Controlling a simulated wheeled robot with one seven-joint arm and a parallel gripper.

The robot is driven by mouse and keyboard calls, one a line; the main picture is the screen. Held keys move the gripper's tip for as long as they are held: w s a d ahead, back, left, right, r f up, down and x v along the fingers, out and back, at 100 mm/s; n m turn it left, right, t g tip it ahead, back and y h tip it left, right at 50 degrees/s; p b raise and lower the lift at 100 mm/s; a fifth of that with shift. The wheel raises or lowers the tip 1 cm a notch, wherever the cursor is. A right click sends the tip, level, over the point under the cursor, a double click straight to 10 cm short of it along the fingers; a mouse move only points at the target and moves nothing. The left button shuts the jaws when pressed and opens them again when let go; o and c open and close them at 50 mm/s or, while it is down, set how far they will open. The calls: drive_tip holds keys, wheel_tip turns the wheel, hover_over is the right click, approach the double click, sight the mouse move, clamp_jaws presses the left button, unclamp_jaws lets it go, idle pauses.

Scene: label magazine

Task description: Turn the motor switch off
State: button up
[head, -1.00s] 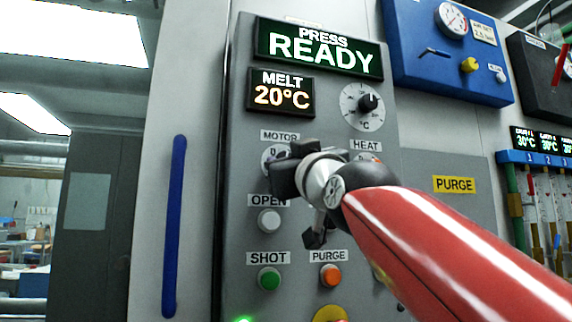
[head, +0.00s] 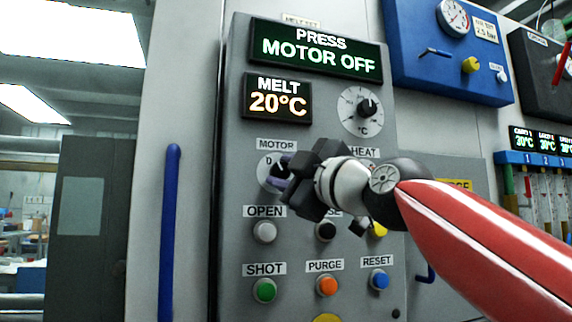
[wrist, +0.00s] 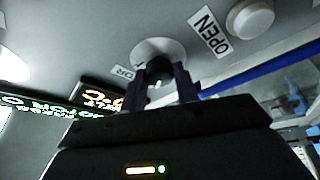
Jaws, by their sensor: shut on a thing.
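The motor switch (wrist: 158,70) is a dark knob on a pale round plate, under the MOTOR label (head: 277,145) on the grey press panel. My gripper (head: 281,172) is at this switch, its fingers on either side of the knob. In the wrist view my gripper (wrist: 172,84) is shut on the knob, which shows between the two fingers. The fingers hide part of the knob in the head view. The press display (head: 315,50) reads "PRESS MOTOR OFF".
The melt display (head: 278,98) reads 20°C. A melt dial (head: 362,109) sits above my gripper. White OPEN (head: 264,232), green SHOT (head: 264,290), orange PURGE (head: 327,285) and blue RESET (head: 379,280) buttons lie below. A blue handle (head: 170,230) stands at left.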

drive_tip(key=shift+n, duration=0.6)
drive_tip(key=o, duration=1)
drive_tip(key=shift+c, duration=0.2)
drive_tip(key=b+v, duration=0.2)
drive_tip(key=v, duration=0.5)
drive_tip(key=shift+s+d, duration=0.25)
drive_tip(key=shift+s, duration=0.05)
